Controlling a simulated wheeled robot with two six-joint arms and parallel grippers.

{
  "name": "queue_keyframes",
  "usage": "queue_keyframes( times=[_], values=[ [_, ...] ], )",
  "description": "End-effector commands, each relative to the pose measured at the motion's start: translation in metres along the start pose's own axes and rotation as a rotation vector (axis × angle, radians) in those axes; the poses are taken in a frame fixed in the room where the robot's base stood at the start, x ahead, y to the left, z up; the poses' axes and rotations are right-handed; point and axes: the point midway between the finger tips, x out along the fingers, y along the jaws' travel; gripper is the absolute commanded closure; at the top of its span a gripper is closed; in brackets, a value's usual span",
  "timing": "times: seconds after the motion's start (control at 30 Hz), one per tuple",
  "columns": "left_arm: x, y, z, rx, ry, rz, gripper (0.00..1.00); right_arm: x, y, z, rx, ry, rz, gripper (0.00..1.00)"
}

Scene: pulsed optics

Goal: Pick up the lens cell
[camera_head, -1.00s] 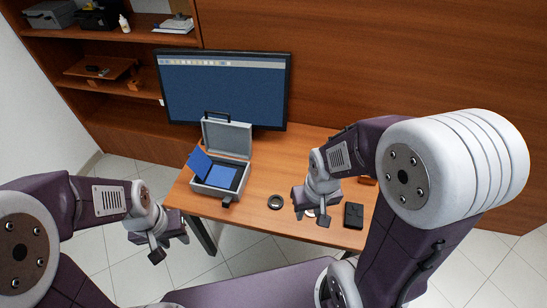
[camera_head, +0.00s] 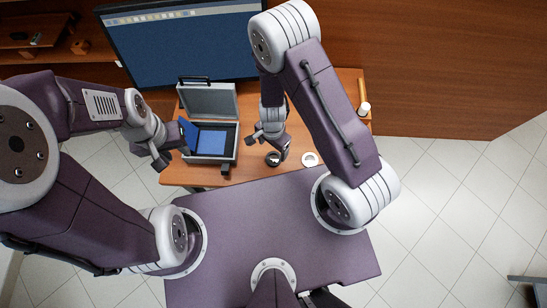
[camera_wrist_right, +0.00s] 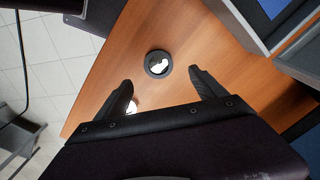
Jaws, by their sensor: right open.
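The lens cell appears to be the small black ring (camera_head: 273,159) lying on the wooden table near its front edge. The right wrist view shows this ring (camera_wrist_right: 158,64) flat on the wood, with a bright patch inside. My right gripper (camera_head: 269,145) is just above and behind it. In the right wrist view its two fingers (camera_wrist_right: 165,87) are spread and empty, with the ring ahead between their tips, apart from both. My left gripper (camera_head: 163,160) is at the table's left side by the case; its jaw opening is not clear.
An open grey case (camera_head: 236,144) with blue panels stands left of the ring. A white ring-shaped piece (camera_head: 310,159) lies to its right. A monitor (camera_head: 180,42) stands behind. Bare wood (camera_wrist_right: 205,40) surrounds the ring.

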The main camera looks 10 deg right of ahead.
Motion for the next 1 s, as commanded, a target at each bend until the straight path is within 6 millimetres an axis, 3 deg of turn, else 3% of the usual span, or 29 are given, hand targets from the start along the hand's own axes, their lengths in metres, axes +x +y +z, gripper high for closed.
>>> queue_keyframes(
  times=[0.03, 0.1, 0.37, 0.63, 0.87, 0.9, 1.0],
  values=[
    [0.017, 0.0, 0.002, 0.0, 0.0, 0.0, 0.64, 0.017, 0.0, 0.0, 0.0, 0.0, 0.001, 0.2],
    [0.029, -0.001, 0.003, 0.0, -0.001, 0.0, 0.64, 0.028, 0.001, 0.0, -0.001, -0.001, 0.001, 0.2],
    [0.037, -0.001, 0.004, 0.0, 0.0, 0.0, 0.64, 0.036, 0.001, 0.0, -0.001, -0.001, 0.001, 0.2],
    [0.085, -0.002, 0.009, 0.0, -0.001, 0.0, 0.64, 0.082, 0.002, -0.001, -0.001, -0.001, 0.001, 0.2],
    [0.083, -0.002, 0.009, 0.0, 0.0, 0.0, 0.64, 0.08, 0.002, -0.001, -0.002, -0.001, 0.001, 0.2],
    [0.083, -0.002, 0.009, 0.0, 0.0, 0.0, 0.64, 0.08, 0.002, -0.001, -0.002, -0.001, 0.001, 0.22],
    [0.083, -0.002, 0.009, 0.0, 0.0, 0.0, 0.64, 0.08, 0.002, -0.001, -0.002, -0.001, 0.001, 0.5]
  ],
)
